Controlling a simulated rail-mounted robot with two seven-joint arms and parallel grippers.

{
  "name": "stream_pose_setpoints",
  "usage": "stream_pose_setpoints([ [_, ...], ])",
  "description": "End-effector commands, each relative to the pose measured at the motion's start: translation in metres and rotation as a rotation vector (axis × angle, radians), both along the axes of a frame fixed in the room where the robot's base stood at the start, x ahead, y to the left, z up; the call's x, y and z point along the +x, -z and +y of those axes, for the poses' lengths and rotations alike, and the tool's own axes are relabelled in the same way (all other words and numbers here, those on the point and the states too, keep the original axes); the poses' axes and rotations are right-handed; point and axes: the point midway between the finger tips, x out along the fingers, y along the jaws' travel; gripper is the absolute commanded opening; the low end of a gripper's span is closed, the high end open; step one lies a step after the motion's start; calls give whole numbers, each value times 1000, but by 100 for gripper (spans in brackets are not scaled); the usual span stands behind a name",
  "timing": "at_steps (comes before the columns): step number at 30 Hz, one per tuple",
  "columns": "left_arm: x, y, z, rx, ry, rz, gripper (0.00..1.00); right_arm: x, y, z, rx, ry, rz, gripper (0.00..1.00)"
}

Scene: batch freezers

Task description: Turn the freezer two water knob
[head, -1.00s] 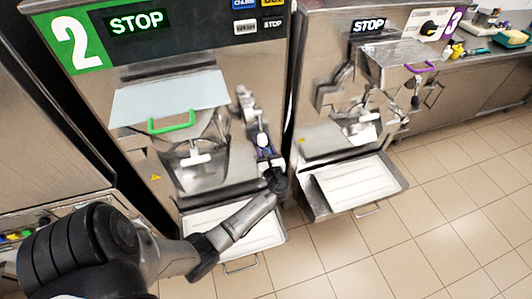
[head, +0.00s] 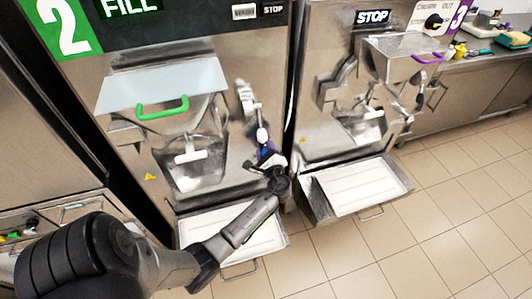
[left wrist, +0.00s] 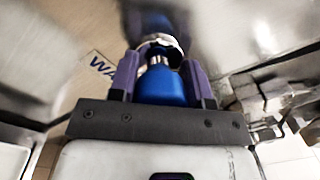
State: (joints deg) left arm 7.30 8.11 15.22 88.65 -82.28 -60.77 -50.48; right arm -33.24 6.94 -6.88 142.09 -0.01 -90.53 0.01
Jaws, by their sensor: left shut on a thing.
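Freezer two (head: 130,88) stands at the left in the head view, with a green "2" sign and a display reading FILL. Its blue water knob (left wrist: 163,86) shows in the left wrist view between my two purple fingers. My left gripper (left wrist: 162,78) is shut on the knob, one finger on each side. In the head view my left gripper (head: 265,152) is at the freezer's right front side, below the silver tap (head: 246,100). There the knob is mostly hidden by the gripper and wrist. A partly hidden label starting "WA" (left wrist: 103,66) is left of the fingers.
A green-handled lid (head: 165,88) and a spout area are left of my gripper. A pull-out tray (head: 185,232) is below my forearm. Freezer three (head: 335,60), reading STOP, stands close on the right with its tray (head: 400,188) out. Tiled floor is open at right.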

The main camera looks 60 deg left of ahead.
Motion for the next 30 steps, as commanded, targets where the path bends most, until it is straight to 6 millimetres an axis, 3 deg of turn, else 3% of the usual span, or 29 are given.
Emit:
stream_pose_setpoints([
  [23,0,-1,0,-17,0,-85,20,0,7,1,2,1,0,0],
  [24,0,-1,0,-17,0,-85,47,0,7,0,1,1,0,0],
  [30,0,-1,0,-17,0,-84,66,0,7,-1,-5,-4,0,0],
])
